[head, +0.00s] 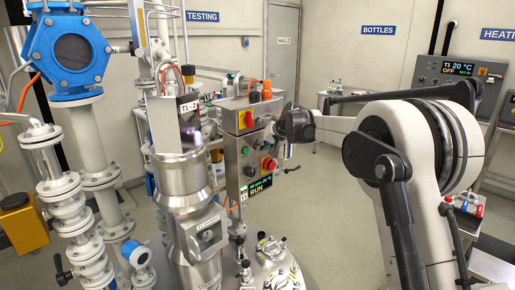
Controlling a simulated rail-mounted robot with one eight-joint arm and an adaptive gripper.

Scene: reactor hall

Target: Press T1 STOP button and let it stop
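A grey control box (233,160) stands in the middle of the head view. Its display (257,190) reads RUN in yellow, under a smaller green line. A red and yellow switch (246,119) sits higher up. I cannot read which of these is marked STOP. My gripper (284,138) is at the right side of the box, close to its front. Its fingers are small and partly hidden, so I cannot tell whether it is open or touches anything.
A steel vessel (185,185) stands directly left of the box, with valves and pipes further left. A steel lid with fittings (272,262) lies below the box. An orange bottle (266,90) stands behind its top. The floor behind (335,195) is clear.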

